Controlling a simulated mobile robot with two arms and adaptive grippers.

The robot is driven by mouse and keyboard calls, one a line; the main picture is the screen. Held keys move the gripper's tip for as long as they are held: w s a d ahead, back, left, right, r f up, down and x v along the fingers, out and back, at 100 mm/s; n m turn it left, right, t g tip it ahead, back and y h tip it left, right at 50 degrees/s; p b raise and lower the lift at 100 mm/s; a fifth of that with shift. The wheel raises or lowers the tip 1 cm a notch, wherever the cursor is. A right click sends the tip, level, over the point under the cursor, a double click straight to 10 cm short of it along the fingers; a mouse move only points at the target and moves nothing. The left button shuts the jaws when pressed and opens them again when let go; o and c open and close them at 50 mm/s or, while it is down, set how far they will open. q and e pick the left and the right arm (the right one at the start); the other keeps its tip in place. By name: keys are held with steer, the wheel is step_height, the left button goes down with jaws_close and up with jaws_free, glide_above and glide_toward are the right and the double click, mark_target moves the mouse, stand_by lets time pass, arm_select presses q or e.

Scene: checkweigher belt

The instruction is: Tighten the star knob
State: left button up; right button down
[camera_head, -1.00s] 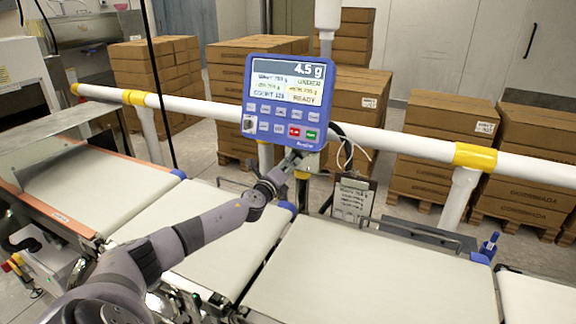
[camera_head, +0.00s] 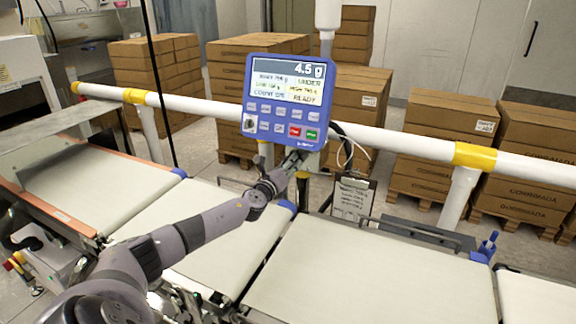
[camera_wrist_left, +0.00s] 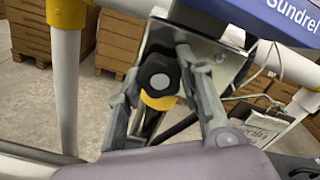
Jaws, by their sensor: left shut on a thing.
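The star knob (camera_wrist_left: 160,78) is black with a pale round cap at its middle. It sits below the blue display unit, on a bracket behind it, and shows between the fingers in the left wrist view. My left gripper (camera_wrist_left: 160,85) is shut on the knob, one finger at each side. In the head view my left gripper (camera_head: 292,160) reaches up under the blue display unit (camera_head: 288,100), and the knob is too small and covered to make out there. The display reads 4.5 g. My right gripper is not in view.
A white rail (camera_head: 400,146) with yellow collars runs behind the belts. A clipboard (camera_head: 352,198) hangs to the right of my gripper, near loose cables. The weigh belt (camera_head: 370,275) in front is bare. Stacked cartons (camera_head: 430,165) stand behind the rail.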

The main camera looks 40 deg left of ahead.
arm_select(q)
steer(key=o, duration=1.2)
steer(key=shift+c, duration=0.2)
steer(key=v, duration=1.2)
steer(key=shift+r, duration=0.1)
